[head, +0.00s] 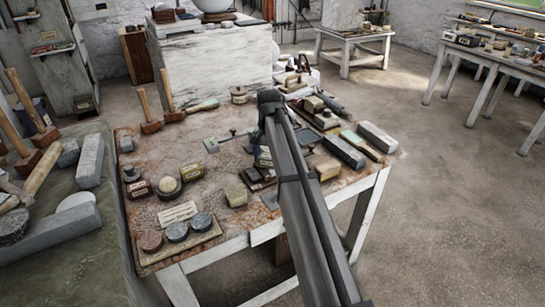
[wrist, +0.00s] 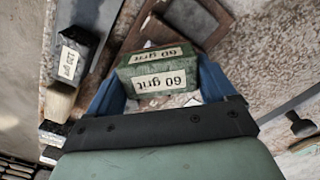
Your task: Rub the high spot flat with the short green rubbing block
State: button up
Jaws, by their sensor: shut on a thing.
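A short green block labelled "60 grt" (wrist: 157,72) sits between the blue fingers of my gripper (wrist: 162,88) in the wrist view, and my gripper is shut on it. In the head view my gripper (head: 262,158) is low over the middle of the worktable, partly hidden by my arm. A white plaster sphere (head: 215,5) stands on the pale plinth (head: 225,65) at the back, cut off by the top edge. No high spot can be made out on it.
The worktable (head: 222,160) is crowded: dark pucks on a board (head: 178,236) at front left, long grey blocks (head: 340,151) at right, mallets (head: 150,115) at back left. In the wrist view a dark labelled block (wrist: 72,58) lies left of the gripper.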

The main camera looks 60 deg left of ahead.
jog(key=shift+s+a, duration=0.6)
jog(key=shift+w+d, duration=0.15)
jog(key=shift+w+d, duration=1.45)
jog(key=shift+d, duration=0.05)
jog(key=shift+s+a, duration=0.1)
jog(key=shift+s+a+r, duration=0.1)
jog(key=shift+s+a, duration=1.4)
